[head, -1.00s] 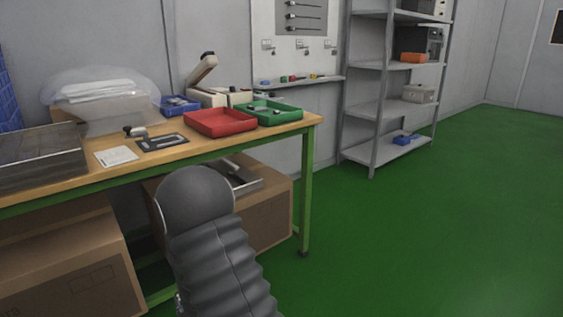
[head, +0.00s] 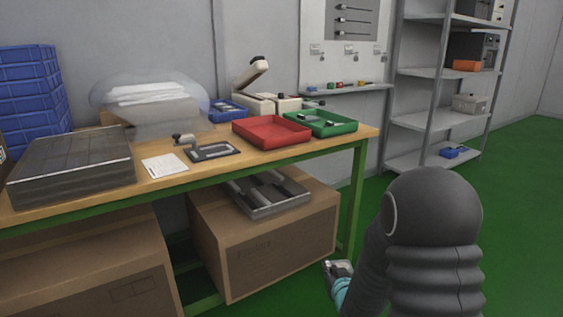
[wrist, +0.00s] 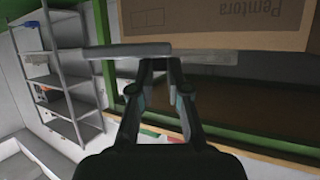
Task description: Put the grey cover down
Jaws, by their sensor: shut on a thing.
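In the wrist view my gripper (wrist: 160,66) is shut on a thin, flat grey piece, which I take to be the grey cover (wrist: 118,53). It shows nearly edge-on and sticks out on both sides of the fingertips. In the head view my arm hangs at the lower right, beside the bench's right end and below its top. Part of my wrist and gripper (head: 338,268) shows there, in front of the carton; the arm hides much of it, and I cannot make out the cover clearly.
The wooden bench (head: 210,180) holds a clear-lidded case (head: 75,165), a dark plate with a cutout (head: 212,151), a red tray (head: 271,131) and a green tray (head: 321,123). Beneath, a metal tray (head: 268,194) sits on a carton (head: 265,245). Shelving (head: 435,73) stands right.

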